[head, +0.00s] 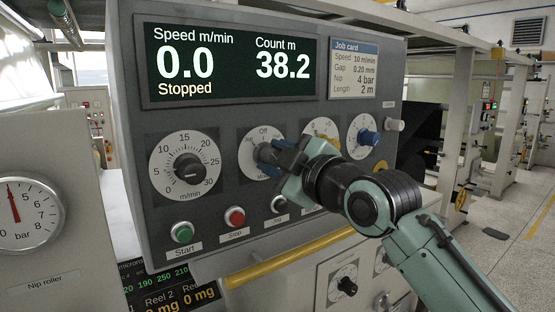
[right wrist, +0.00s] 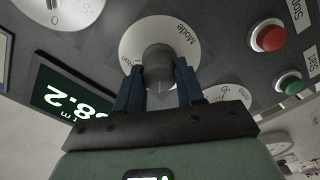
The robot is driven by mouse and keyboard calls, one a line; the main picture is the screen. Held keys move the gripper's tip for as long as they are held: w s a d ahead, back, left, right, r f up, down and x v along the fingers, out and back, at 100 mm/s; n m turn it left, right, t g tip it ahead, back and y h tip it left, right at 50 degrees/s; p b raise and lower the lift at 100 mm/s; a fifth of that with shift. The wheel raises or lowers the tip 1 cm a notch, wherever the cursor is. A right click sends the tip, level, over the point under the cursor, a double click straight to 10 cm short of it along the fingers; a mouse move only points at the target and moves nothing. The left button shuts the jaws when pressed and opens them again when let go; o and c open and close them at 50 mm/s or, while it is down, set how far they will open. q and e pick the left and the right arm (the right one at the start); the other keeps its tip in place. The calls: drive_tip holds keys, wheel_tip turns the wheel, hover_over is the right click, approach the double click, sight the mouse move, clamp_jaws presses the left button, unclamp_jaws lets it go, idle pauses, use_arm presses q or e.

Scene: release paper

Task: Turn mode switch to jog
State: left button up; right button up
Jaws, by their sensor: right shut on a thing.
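The mode switch (head: 249,146) is a round pale dial on the grey control panel, with "Off" at its top and a dark knob in the middle. Its left-side lettering is too small to read surely. My right gripper (head: 275,156) reaches in from the right and covers the dial's right side. In the right wrist view, the two blue fingers of the gripper (right wrist: 158,85) are shut on the dark knob (right wrist: 158,62), one on each side. The dial plate (right wrist: 135,40) reads "Mode". Which position the knob points to is not clear. My left gripper is not in view.
The display (head: 230,65) reads 0.0 m/min, 38.2 m and "Stopped". Left of the switch is a speed dial (head: 188,165). Below are a green start button (head: 182,232), a red stop button (head: 235,216) and a black button (head: 279,204).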

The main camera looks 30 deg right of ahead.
drive_tip(key=shift+r+n, duration=0.1)
drive_tip(key=shift+n, duration=0.3)
drive_tip(key=o, duration=1)
drive_tip(key=shift+o, duration=0.2)
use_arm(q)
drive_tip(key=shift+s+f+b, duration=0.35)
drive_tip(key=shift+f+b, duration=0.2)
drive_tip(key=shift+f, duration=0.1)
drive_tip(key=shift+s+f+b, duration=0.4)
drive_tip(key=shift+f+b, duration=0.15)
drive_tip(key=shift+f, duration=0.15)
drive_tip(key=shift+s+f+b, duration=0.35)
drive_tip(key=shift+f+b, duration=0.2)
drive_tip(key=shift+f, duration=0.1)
use_arm(e)
drive_tip(key=s+d, duration=0.1)
drive_tip(key=s, duration=1.2)
drive_tip(key=shift+s, duration=0.15)
